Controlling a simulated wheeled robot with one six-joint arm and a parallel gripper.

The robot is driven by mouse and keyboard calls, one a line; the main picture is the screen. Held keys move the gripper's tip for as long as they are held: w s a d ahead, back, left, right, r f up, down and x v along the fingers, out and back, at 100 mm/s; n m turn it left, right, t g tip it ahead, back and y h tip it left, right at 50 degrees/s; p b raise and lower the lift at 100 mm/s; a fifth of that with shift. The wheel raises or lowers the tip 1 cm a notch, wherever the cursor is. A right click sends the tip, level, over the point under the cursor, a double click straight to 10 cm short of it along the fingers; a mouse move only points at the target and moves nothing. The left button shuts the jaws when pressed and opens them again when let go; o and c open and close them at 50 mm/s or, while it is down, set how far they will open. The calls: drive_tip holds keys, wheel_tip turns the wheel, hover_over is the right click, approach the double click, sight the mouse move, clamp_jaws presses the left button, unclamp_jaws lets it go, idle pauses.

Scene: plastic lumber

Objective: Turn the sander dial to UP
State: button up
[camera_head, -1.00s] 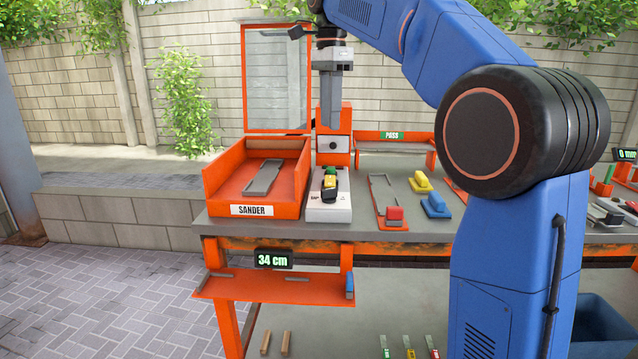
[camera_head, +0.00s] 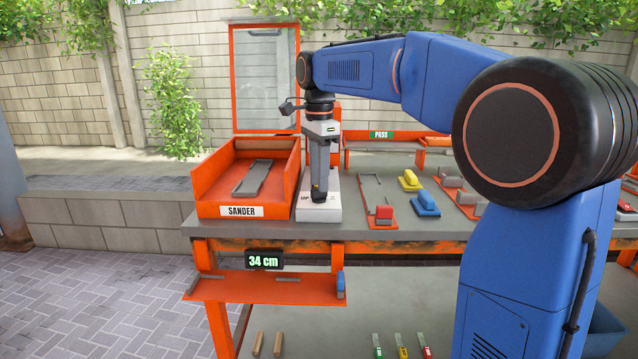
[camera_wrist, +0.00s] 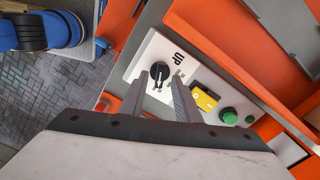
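The sander dial (camera_wrist: 160,71) is a black round knob on a white control panel (camera_wrist: 143,62), which also shows in the head view (camera_head: 333,213). The word UP is printed on the panel beside the dial. Where the dial points is hard to tell. My gripper (camera_wrist: 161,77) is pointed down at the panel, its two fingers apart with the dial between or just beyond their tips. I cannot tell whether they touch it. In the head view my gripper (camera_head: 319,196) hides most of the panel's controls.
The panel also carries a yellow switch (camera_wrist: 205,99) and a green button (camera_wrist: 229,116). The orange sander tray (camera_head: 215,186) stands to the left, its clear orange-framed guard (camera_head: 264,80) raised.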

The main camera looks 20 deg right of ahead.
drive_tip(key=shift+f, duration=0.9)
clamp_jaws()
